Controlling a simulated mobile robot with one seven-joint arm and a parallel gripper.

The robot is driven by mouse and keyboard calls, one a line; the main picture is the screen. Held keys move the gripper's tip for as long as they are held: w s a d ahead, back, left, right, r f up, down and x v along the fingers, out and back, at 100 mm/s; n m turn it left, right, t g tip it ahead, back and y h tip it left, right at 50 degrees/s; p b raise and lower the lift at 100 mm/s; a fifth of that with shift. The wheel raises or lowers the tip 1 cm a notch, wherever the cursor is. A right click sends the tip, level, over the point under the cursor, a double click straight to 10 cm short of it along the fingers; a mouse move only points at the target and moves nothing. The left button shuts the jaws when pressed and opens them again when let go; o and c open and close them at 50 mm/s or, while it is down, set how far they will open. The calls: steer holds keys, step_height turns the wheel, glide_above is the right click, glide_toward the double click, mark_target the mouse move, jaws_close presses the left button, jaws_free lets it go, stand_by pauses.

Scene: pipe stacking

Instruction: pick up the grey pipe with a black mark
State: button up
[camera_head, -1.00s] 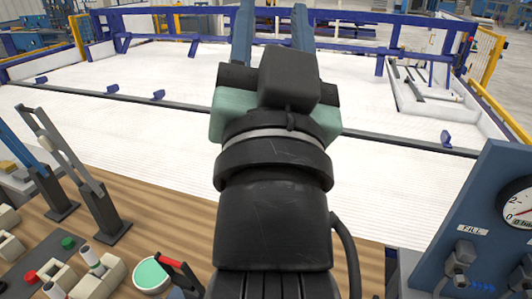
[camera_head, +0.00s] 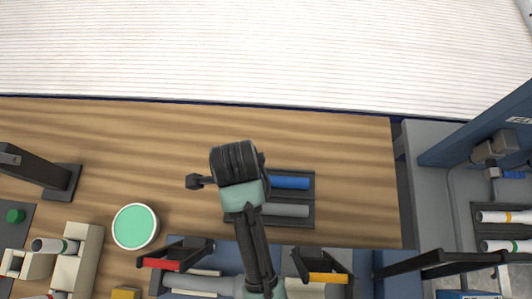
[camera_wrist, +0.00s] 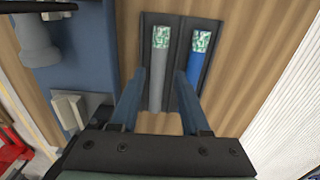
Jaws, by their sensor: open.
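A grey pipe (camera_wrist: 157,82) lies beside a blue pipe (camera_wrist: 196,72) in a dark two-slot tray (camera_wrist: 144,22). Both pipes have a green-and-white patterned end in the wrist view; I cannot make out a black mark on the grey one. In the head view the grey pipe (camera_head: 287,210) lies nearer than the blue pipe (camera_head: 288,183), partly hidden by my arm. My gripper (camera_wrist: 160,73) is open and empty. In the wrist view its fingers lie either side of the grey pipe, apparently above the tray. My arm hides the fingers in the head view.
A round green-topped tin (camera_head: 135,227) and beige holders (camera_head: 82,258) with banded white pipes are at left. Two banded white pipes (camera_head: 505,216) lie in a dark tray at right. A blue bin with red and yellow handles (camera_head: 328,278) is nearest. The wooden worktop (camera_head: 330,140) behind is clear.

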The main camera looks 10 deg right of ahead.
mark_target(270, 209)
step_height(270, 209, down, 11)
steer(key=shift+s+r, duration=0.1)
stand_by(0.4)
jaws_close()
